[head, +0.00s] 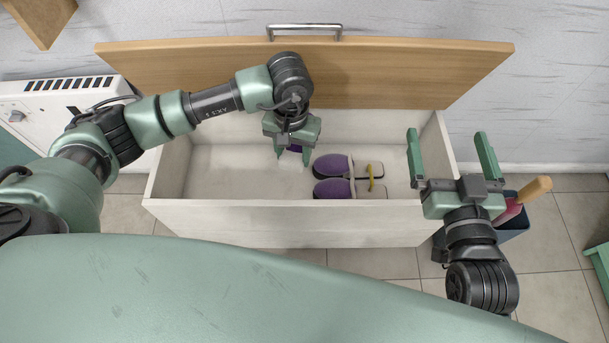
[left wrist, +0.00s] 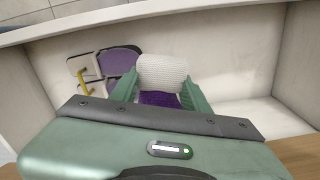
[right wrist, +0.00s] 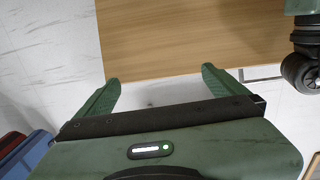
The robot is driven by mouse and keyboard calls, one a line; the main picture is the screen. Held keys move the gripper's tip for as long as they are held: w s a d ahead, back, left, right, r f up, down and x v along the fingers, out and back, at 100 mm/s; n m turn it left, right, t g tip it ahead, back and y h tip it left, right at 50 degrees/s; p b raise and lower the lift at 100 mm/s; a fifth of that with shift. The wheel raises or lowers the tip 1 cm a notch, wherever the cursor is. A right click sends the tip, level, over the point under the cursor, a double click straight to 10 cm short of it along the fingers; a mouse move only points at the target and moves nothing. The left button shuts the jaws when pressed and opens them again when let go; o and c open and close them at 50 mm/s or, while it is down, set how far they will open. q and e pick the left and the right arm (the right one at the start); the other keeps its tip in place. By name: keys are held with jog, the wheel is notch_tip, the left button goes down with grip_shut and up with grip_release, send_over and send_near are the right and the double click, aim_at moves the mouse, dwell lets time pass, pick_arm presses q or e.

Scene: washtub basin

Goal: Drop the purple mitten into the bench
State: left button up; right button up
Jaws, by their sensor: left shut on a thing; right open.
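The bench is an open pale box (head: 171,178) with its wooden lid (head: 190,62) raised at the back. My left gripper (head: 293,155) is inside the box outline, pointing down. It is shut on the purple mitten (head: 295,149), mostly hidden in the head view. In the left wrist view the mitten (left wrist: 158,99) shows purple between the fingers, with a white knitted part beyond. I cannot tell whether it touches the bench floor. My right gripper (head: 447,134) is open and empty above the bench's right end.
A pair of purple-and-grey slippers (head: 333,166) with a yellow band lies in the bench, right of my left gripper. A dark bin (head: 515,226) with a wooden-handled tool stands outside at right. A white heater (head: 60,105) is at left. The bench's left floor is clear.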

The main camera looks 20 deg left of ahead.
pick_arm(q)
notch_tip(320, 180, down, 2)
jog(key=shift+f+b, duration=0.1)
jog(key=shift+b, duration=0.35)
jog(key=shift+f, duration=0.15)
pick_arm(e)
jog(key=shift+s+a+r+t+y, duration=0.1)
jog(key=shift+r+t+y, duration=0.1)
jog(key=shift+r+t, duration=0.55)
jog(key=shift+a+r+t+y, duration=0.2)
jog(key=shift+r+t, duration=0.2)
jog(key=shift+r, duration=0.8)
jog(key=shift+s+a+r+t+y, duration=0.1)
jog(key=shift+r+t+y, duration=0.1)
jog(key=shift+r+t, duration=0.55)
jog(key=shift+r, duration=0.2)
pick_arm(q)
jog(key=o, duration=1.4)
